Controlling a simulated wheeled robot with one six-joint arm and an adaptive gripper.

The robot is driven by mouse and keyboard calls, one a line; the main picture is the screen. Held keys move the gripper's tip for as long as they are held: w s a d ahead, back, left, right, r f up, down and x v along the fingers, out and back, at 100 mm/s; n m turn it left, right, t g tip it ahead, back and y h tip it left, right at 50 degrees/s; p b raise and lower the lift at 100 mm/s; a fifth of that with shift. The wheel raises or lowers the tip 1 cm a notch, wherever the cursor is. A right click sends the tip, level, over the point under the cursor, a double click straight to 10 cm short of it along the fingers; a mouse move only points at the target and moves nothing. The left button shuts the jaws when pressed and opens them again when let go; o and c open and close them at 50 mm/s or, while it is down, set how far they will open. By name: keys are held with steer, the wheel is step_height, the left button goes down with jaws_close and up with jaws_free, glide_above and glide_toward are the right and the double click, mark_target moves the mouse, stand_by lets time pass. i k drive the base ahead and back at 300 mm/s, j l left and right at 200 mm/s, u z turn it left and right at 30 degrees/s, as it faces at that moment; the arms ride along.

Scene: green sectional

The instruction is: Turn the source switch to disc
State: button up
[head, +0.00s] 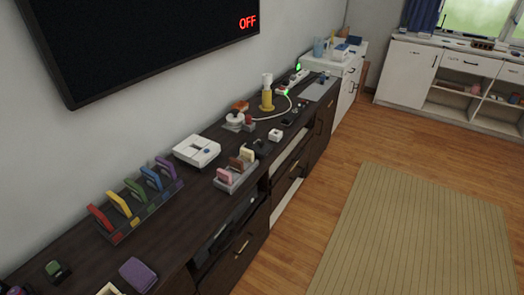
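I cannot make out for certain which thing is the source switch, and no "disc" label is readable. A white box-shaped device (197,150) with a small dark spot on top lies on the long dark cabinet. Farther along, a small white round-topped piece (235,117) sits beside a red and white piece (249,123). A small black piece with an upright part (260,145) and a small white cube (275,135) are close by. The wall screen (150,35) is black and reads "OFF" in red. My gripper is not in view.
The dark cabinet (150,222) also bears a rack of coloured upright pieces (112,235), a smaller rack (240,180), a purple block (137,274) and a yellow cylinder (267,100). White cabinets (405,70) stand at the back. The floor with a beige rug (415,235) is clear.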

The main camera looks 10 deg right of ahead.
mark_target(260, 142)
steer(key=i+l+z, duration=0.35)
steer(key=i, duration=0.55)
steer(key=i+j+z, duration=0.1)
steer(key=i+z, duration=0.2)
steer(key=i, duration=0.6)
